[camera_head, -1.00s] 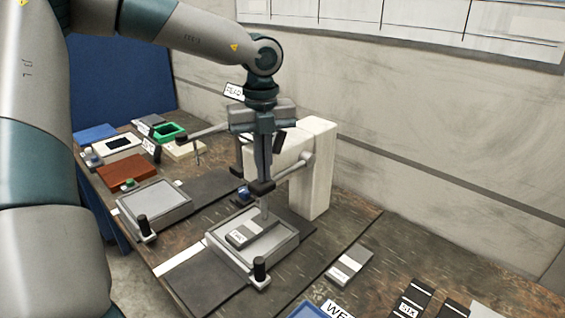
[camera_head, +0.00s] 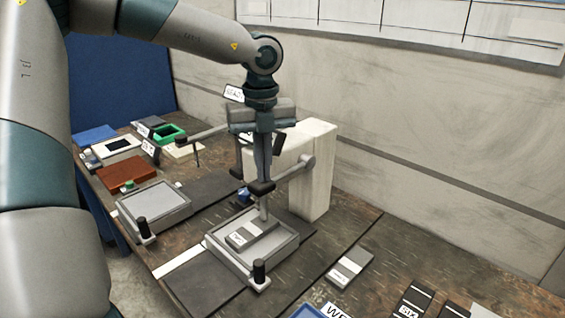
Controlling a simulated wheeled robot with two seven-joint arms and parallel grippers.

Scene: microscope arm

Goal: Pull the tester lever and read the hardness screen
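The white hardness tester (camera_head: 318,175) stands on the bench behind a grey square tray stage (camera_head: 228,262). A grey labelled block (camera_head: 251,234) lies in that stage, under a thin vertical indenter (camera_head: 264,208). A lever arm with a round joint (camera_head: 308,161) shows at the tester's side and runs toward my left gripper. My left gripper (camera_head: 261,188) points down in front of the tester, its fingertips close together near the lever's end. Whether they grip the lever is hard to see. The hardness screen cannot be made out. My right gripper is not in view.
A second grey tray (camera_head: 155,207) with a black knob stands to the left. A brown block (camera_head: 125,174), a green frame (camera_head: 168,133) and a blue pad (camera_head: 95,133) lie farther back. Another grey block (camera_head: 350,268) and dark labelled pieces (camera_head: 412,299) lie at the right front.

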